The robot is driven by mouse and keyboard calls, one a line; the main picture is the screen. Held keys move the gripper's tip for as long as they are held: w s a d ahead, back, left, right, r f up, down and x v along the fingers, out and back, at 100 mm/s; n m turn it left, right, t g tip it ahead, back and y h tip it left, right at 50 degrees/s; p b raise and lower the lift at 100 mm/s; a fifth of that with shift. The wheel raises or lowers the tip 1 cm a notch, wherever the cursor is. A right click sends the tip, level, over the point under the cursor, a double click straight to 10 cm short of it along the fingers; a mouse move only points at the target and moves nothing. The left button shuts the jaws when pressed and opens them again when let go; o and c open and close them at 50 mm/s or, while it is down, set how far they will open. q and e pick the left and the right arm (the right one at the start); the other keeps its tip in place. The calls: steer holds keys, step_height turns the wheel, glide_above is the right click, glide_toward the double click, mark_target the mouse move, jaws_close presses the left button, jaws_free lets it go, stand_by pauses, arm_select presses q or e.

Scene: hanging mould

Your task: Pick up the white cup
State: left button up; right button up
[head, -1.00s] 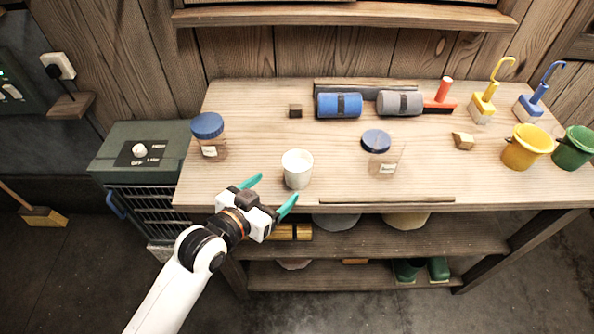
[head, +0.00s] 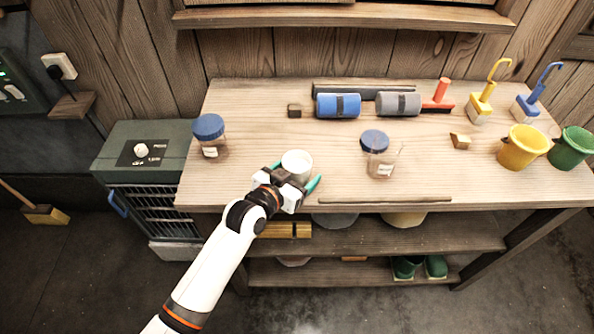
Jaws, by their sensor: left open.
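The white cup (head: 297,162) stands upright on the wooden table near its front edge. My left gripper (head: 296,176) is open at the front of the cup. One teal finger shows at the cup's left side and the other at its right side. The gripper body hides the lower part of the cup, so I cannot tell whether the fingers touch it. My right gripper is not in view.
A blue-lidded jar (head: 210,136) stands left of the cup, another jar (head: 377,155) to its right. A thin stick (head: 385,199) lies along the table's front edge. Blue (head: 338,105) and grey (head: 398,104) rolls lie behind. Yellow (head: 522,147) and green (head: 571,148) buckets stand right.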

arm_select(q)
steer(key=c, duration=1.1)
steer(key=shift+r, duration=0.1)
